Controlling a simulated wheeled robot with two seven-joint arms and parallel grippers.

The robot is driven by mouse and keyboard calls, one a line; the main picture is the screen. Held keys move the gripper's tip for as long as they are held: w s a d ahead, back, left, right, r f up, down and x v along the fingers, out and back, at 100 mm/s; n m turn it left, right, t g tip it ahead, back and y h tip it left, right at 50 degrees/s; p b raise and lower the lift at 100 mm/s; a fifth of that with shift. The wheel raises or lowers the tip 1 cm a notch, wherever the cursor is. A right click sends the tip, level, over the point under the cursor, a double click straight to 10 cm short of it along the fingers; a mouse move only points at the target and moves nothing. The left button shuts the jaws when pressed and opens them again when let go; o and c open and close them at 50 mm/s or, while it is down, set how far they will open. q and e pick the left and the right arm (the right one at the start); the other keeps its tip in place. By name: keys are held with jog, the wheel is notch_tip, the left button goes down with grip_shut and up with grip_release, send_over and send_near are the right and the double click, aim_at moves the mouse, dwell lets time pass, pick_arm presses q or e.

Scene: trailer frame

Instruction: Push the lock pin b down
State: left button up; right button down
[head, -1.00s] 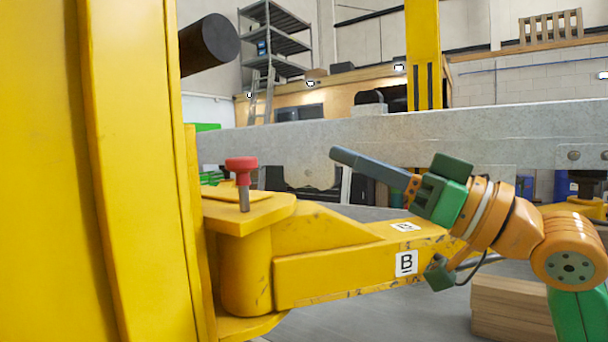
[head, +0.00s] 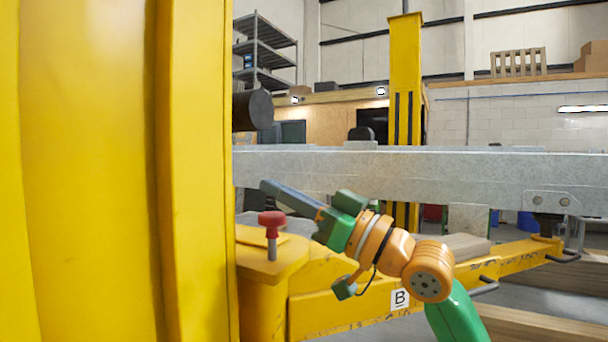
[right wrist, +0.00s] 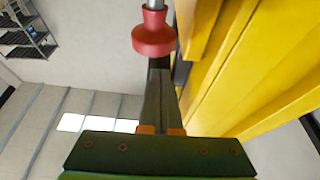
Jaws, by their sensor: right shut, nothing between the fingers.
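Lock pin b (head: 272,245) has a red knob on a bare metal shaft. It stands upright in the yellow hinge bracket of the arm marked B (head: 399,299), with shaft showing between knob and plate. In the right wrist view, the red knob (right wrist: 153,40) is just beyond the fingertips. My right gripper (head: 268,189) is shut and empty, its fingers pointing left and slightly up. In the head view its tips appear a little above the knob, with a gap; exact depth is unclear. My left gripper is not in view.
A tall yellow post (head: 90,170) fills the left side, close to the pin. A grey steel beam (head: 420,176) runs across behind the gripper. A dark round bar end (head: 258,110) juts from the post above. Wooden planks (head: 530,328) lie at lower right.

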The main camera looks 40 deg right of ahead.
aim_at(287, 263)
jog(key=f, duration=0.1)
jog(key=d+f, duration=0.1)
jog(key=shift+s+f+b, duration=0.2)
jog(key=shift+f+b, duration=0.15)
jog(key=shift+f, duration=0.05)
jog(key=shift+w+d+f, duration=0.1)
jog(key=shift+d+f, duration=0.1)
jog(key=shift+d, duration=0.05)
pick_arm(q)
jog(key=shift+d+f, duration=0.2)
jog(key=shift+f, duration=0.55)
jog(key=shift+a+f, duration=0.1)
pick_arm(e)
jog(key=shift+a, duration=0.2)
